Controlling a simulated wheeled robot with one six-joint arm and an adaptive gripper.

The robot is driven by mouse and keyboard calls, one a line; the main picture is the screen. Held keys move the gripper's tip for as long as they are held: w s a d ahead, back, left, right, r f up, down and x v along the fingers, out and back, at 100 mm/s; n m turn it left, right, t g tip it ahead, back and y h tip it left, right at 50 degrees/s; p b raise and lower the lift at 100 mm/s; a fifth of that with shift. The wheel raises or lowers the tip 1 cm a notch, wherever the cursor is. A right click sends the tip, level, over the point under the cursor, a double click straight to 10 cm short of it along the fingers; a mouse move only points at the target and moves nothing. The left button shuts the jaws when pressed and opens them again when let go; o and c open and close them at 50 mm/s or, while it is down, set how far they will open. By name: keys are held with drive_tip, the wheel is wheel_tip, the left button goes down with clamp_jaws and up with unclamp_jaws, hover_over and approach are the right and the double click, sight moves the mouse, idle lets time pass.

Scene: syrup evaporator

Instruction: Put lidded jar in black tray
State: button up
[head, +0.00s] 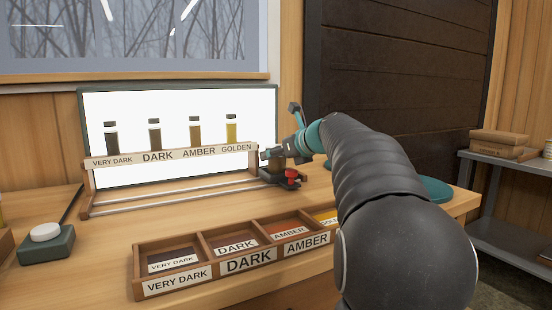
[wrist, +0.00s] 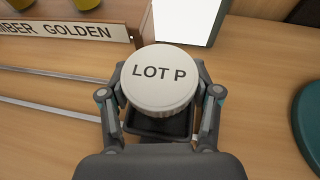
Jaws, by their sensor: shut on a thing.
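The lidded jar has a round white lid (wrist: 160,82) marked LOT P in the wrist view. My gripper (wrist: 161,92) has one finger on each side of the jar and is shut on it. A square black tray (wrist: 158,128) shows beneath the jar in the wrist view. In the head view, my gripper (head: 277,154) is at the right end of the display rack, with the brownish jar (head: 275,165) below it, over or in the black tray (head: 272,180). I cannot tell whether the jar's base touches the tray.
A red-topped item (head: 291,175) stands close to the tray. The rack (head: 170,155) holds several sample bottles before a lit panel. A wooden sorting box (head: 235,250) with labelled compartments is in front. A green disc (wrist: 308,120) lies to the right.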

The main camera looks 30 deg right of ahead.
drive_tip(key=shift+f, duration=0.45)
drive_tip(key=shift+f, duration=0.1)
drive_tip(key=o, duration=1.3)
drive_tip(key=shift+s, duration=0.1)
drive_tip(key=v, duration=1.2)
